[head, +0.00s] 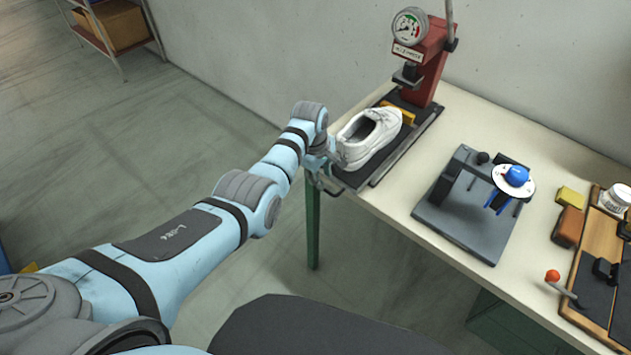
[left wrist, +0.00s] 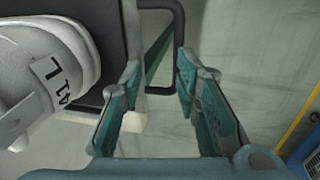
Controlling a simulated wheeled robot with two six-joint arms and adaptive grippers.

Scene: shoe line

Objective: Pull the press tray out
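The press tray (head: 352,181) is a dark plate on a rail at the table's left edge, in front of the red press (head: 431,62). A white shoe (head: 372,138) sits on it; its heel, marked "L 41", shows in the left wrist view (left wrist: 62,75). A dark bent handle (left wrist: 181,30) sticks out from the tray's end. My left gripper (head: 324,176) is at this end, beside the shoe's heel. In the left wrist view its fingers (left wrist: 158,70) are apart, with the handle's lower part around their tips. I cannot tell if they touch it. My right gripper is not in view.
A dark fixture (head: 470,215) with a blue-topped white disc (head: 516,178) stands right of the press. A wooden board (head: 603,245), a red-knobbed lever (head: 553,276) and small blocks lie farther right. Floor left of the table is open.

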